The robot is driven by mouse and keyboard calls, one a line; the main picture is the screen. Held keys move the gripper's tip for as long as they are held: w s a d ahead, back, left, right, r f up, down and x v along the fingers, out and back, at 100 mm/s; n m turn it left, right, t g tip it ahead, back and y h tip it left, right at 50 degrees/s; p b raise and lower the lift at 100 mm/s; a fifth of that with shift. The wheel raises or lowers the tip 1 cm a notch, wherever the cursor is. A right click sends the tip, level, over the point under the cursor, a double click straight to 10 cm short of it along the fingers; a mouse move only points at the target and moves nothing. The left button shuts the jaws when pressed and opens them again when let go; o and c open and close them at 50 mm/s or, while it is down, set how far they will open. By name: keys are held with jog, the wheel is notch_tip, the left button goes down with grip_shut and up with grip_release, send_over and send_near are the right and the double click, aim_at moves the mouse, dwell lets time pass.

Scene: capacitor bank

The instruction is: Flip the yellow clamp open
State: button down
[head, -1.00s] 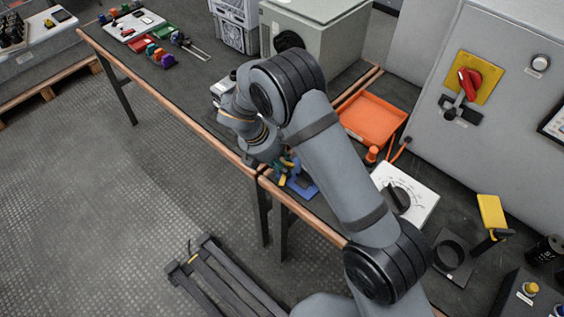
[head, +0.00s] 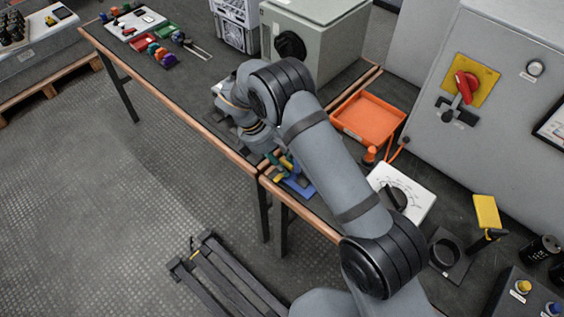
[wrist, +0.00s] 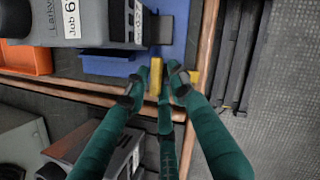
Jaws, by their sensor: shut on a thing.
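The yellow clamp (wrist: 156,67) shows as a short yellow piece between my fingertips in the wrist view. My gripper (wrist: 160,76) has dark green fingers, and its tips are closed in on both sides of this piece. A blue base (wrist: 181,30) lies just beyond the tips, by the bench edge. In the head view the blue base (head: 300,188) is at the near bench edge, and my wrist hides much of the clamp.
A grey labelled block (wrist: 75,20) stands close beside the blue base. A copper-coloured bench edge (head: 190,122) borders open floor. Dark rails (head: 225,270) lie on the floor.

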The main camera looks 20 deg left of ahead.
jog(key=shift+w+d+r, duration=0.1)
jog(key=shift+w+d, duration=0.05)
jog(key=shift+d, duration=0.35)
jog(key=c, duration=1.6)
grip_release()
jog(key=shift+d, duration=0.1)
jog(key=shift+s+a, duration=0.2)
jog(key=shift+a+r, duration=0.1)
jog(key=shift+a+r, duration=0.15)
jog(key=shift+r, duration=0.1)
jog(key=v, duration=1.1)
jog(key=shift+s+r, duration=0.1)
jog(key=shift+r, duration=0.05)
